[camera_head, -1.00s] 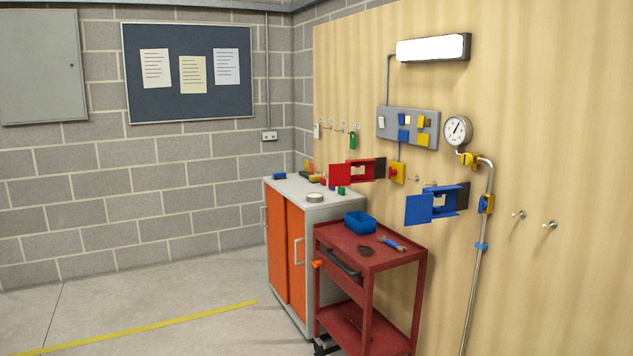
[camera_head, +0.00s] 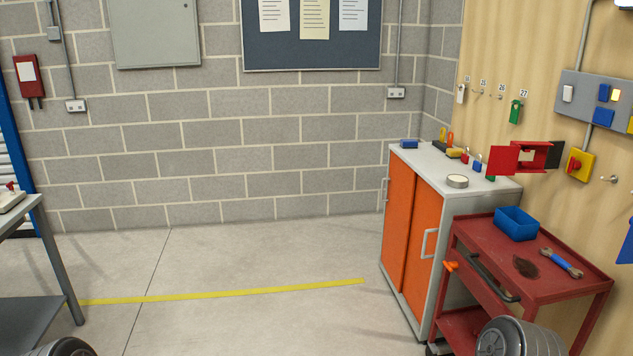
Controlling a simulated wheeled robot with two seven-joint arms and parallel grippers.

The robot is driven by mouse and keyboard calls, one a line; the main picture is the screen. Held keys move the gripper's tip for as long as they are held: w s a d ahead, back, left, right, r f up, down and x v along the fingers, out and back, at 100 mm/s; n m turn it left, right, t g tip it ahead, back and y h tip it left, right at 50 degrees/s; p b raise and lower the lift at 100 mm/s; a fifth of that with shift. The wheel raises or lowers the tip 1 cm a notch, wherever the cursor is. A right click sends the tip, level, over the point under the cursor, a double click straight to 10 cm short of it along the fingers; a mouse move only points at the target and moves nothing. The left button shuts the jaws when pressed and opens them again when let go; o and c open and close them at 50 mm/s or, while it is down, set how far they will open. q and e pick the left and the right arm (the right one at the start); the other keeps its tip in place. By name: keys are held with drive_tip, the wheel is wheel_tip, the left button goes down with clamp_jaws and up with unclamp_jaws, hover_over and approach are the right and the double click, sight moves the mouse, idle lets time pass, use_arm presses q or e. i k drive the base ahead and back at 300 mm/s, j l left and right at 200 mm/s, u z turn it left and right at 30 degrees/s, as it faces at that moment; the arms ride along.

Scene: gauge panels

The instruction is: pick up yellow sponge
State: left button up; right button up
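A small yellow block (camera_head: 455,153), which looks like the yellow sponge, lies on the light grey top of the orange-doored cabinet (camera_head: 405,152). It is near the back of the top, among other small items, and too small to make out in detail. Parts of my own arms show at the bottom edge, one at the left and one in front of the red cart. Neither gripper shows, so their state is hidden.
A blue box (camera_head: 408,144), a roll of tape (camera_head: 457,181) and small padlocks share the cabinet top. A red cart (camera_head: 470,232) with a blue bin (camera_head: 516,224) and a wrench (camera_head: 562,263) stands right of it. A grey table (camera_head: 30,204) is at left. The middle floor is clear.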

sight(456, 153)
drive_tip(key=i, duration=2.65)
drive_tip(key=i+z, duration=0.15)
drive_tip(key=i, duration=0.35)
drive_tip(key=i+j+z, duration=0.15)
drive_tip(key=i, duration=0.35)
drive_tip(key=i+j+z, duration=0.2)
drive_tip(key=i, duration=0.3)
drive_tip(key=i+j+z, duration=0.15)
drive_tip(key=i+j, duration=0.15)
drive_tip(key=i, duration=0.15)
drive_tip(key=i+j+z, duration=1.05)
drive_tip(key=j+z, duration=0.2)
